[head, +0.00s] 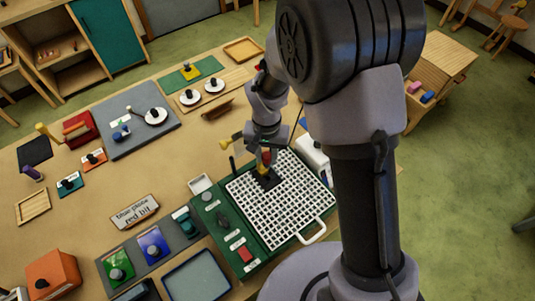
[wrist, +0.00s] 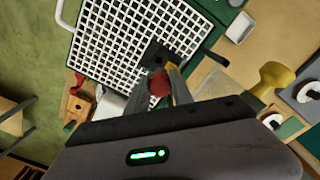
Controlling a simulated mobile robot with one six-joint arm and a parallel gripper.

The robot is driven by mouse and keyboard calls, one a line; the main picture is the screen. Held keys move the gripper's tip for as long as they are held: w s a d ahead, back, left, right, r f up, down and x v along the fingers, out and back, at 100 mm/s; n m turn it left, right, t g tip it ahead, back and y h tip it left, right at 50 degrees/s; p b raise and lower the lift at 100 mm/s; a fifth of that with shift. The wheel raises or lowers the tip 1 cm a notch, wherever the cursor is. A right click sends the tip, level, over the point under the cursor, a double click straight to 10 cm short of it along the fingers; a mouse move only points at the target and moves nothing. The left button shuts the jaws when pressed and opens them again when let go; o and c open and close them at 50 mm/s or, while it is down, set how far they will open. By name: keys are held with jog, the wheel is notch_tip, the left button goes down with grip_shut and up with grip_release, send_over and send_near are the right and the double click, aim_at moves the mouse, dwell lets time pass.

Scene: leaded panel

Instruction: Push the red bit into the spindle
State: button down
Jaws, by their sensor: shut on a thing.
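My gripper (head: 265,153) is over the white grid top of a green machine, at the grid's upper left part. In the wrist view its fingers (wrist: 163,88) are closed around the red bit (wrist: 159,84). A black square plate (wrist: 161,55) lies on the white grid (wrist: 130,35) right by the fingertips; it also shows under my gripper in the head view (head: 266,178). The spindle is not clearly visible at the plate, and I cannot tell whether the bit touches it. A yellow part shows beside the fingers.
A sign (head: 134,212) reads "blue plate red bit". Green and blue plates with knobs (head: 154,245) lie left of the machine's green body (head: 247,223). A yellow-headed handle (wrist: 275,75) stands close beside my gripper. A white bottle-like thing (head: 312,152) stands behind the grid.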

aim_at(268, 167)
jog(key=shift+a, duration=0.2)
jog(key=shift+d, duration=0.6)
jog(key=shift+a+f+b, duration=0.2)
jog(key=shift+f+b, duration=0.1)
jog(key=shift+b, duration=0.15)
notch_tip(268, 167, down, 5)
jog(key=b, duration=0.4)
jog(key=shift+f+b, duration=0.15)
jog(key=shift+b, duration=0.25)
jog(key=shift+b, duration=0.4)
jog(key=shift+f, duration=0.1)
dwell(0.4)
jog(key=shift+f+b, duration=0.3)
jog(key=shift+b, duration=0.15)
jog(key=shift+f+b, duration=0.7)
jog(key=shift+f, duration=0.05)
